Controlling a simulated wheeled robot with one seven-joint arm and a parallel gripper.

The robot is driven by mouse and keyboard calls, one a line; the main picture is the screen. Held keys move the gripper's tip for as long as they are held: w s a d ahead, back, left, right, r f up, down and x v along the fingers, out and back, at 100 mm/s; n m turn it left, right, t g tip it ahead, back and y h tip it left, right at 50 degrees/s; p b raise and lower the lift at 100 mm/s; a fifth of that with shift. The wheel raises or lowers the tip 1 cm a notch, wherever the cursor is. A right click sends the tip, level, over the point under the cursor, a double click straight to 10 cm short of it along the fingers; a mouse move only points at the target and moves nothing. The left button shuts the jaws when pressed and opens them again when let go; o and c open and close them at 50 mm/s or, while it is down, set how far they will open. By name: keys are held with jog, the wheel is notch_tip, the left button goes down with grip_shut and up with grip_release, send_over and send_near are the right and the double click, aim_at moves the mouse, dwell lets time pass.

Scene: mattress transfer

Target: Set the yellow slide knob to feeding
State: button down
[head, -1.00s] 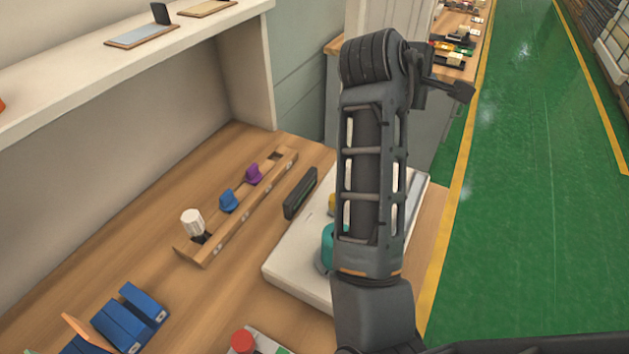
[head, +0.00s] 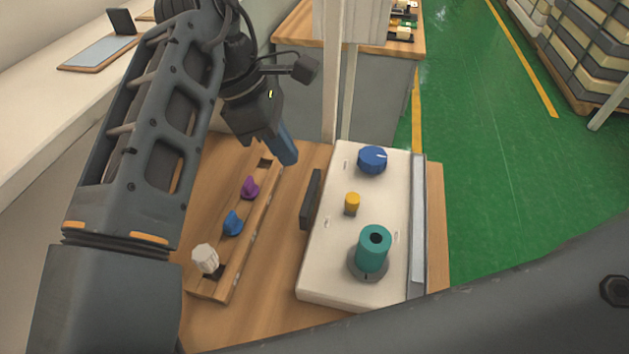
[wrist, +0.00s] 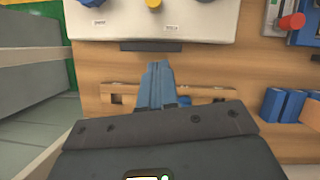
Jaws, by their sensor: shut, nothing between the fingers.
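The yellow slide knob (head: 352,204) is a small upright cylinder in the middle of a white panel (head: 325,262), between a blue dial (head: 372,159) and a teal cylinder (head: 373,248) on a grey round base. In the wrist view the yellow knob (wrist: 153,4) is cut by the top edge. Its setting marks are too small to read. My gripper (head: 287,152) has blue fingers, pressed together and empty. It is above the table to the left of the panel's far end, apart from the knob. The fingers (wrist: 157,82) point towards the panel in the wrist view.
A wooden rack (head: 245,236) with white, blue and purple pegs stands left of the panel. A dark upright bar (head: 311,199) is by the panel's left edge. Blue blocks (wrist: 285,105) lie at right in the wrist view. A pale shelf (head: 45,90) is at the left.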

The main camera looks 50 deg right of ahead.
aim_at(357, 201)
jog(key=shift+f, duration=0.1)
jog(key=b+x, duration=0.6)
jog(key=x, duration=0.4)
jog(key=s+d, duration=0.1)
jog(key=s+d+b, duration=0.1)
jog(key=shift+s, duration=0.25)
jog(key=shift+s+d, duration=0.2)
jog(key=shift+s, duration=0.25)
jog(key=shift+s, duration=0.15)
jog(key=s+p, duration=0.1)
jog(key=s+d+p, duration=0.1)
jog(key=s+p, duration=0.1)
jog(key=s, duration=0.1)
jog(key=shift+d+r, duration=0.3)
jog(key=shift+d, duration=0.1)
jog(key=shift+s+f, duration=0.15)
jog(key=shift+s, duration=0.05)
